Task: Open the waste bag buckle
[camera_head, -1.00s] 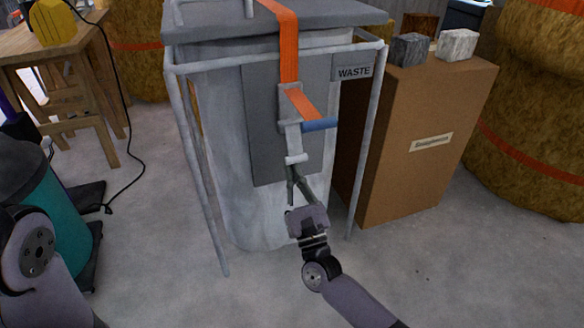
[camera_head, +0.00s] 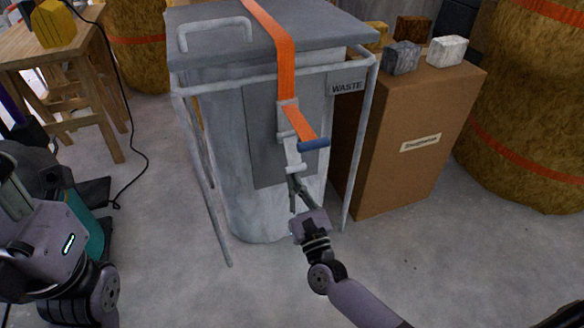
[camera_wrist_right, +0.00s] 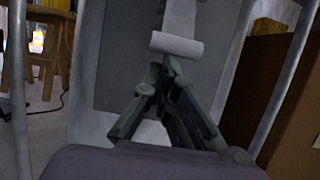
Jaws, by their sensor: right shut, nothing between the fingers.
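The waste bag (camera_head: 222,150) is a pale grey cylinder under a grey lid, in a tubular frame. An orange strap (camera_head: 283,60) runs over the lid to the pale metal buckle (camera_head: 291,150) on the front.
A brown cardboard box (camera_head: 405,140) with several blocks on top stands close right of the frame. A teal container (camera_head: 90,228) is beside my left arm. A wooden stool (camera_head: 75,75) and a dark cable (camera_head: 137,160) are at left. The floor in front is clear.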

